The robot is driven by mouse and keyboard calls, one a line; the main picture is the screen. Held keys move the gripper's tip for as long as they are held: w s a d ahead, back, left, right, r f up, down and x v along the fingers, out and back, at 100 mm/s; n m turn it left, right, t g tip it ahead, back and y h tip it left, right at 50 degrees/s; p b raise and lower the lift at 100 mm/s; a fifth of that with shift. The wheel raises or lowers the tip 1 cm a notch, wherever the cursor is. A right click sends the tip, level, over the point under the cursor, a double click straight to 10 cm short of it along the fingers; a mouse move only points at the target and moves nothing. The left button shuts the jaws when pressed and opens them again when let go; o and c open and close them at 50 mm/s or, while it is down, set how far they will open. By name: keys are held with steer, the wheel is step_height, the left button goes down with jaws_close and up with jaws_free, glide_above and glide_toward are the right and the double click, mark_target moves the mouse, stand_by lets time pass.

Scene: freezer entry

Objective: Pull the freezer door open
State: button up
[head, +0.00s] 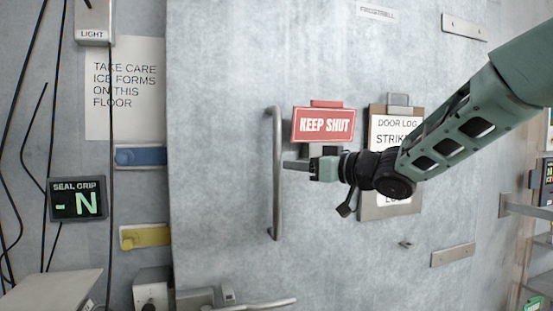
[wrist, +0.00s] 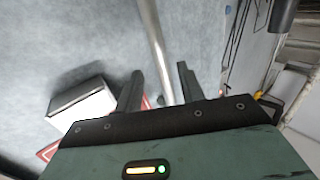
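The freezer door (head: 220,130) is a large pale grey panel that looks closed, its left edge beside the wall. Its vertical metal bar handle (head: 277,200) stands out from the door. My gripper (head: 288,165) reaches in from the right at about the handle's mid-height. In the wrist view the handle (wrist: 153,40) runs between the two spread fingers of my gripper (wrist: 160,88). The fingers look apart from the bar, with gaps on both sides. In the head view the fingertips overlap or nearly meet the bar; exact depth is hard to tell.
A red KEEP SHUT sign (head: 323,125) and a door log clipboard (head: 388,210) hang close to my gripper. A metal lever (head: 262,303) sits low on the door. A SEAL GRIP display (head: 78,200) reads "- N" on the left. Shelving (head: 540,255) stands at right.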

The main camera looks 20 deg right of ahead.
mark_target(280, 163)
steer(key=p+x, duration=0.1)
steer(key=x, duration=0.6)
steer(key=shift+f, duration=0.1)
jaws_close()
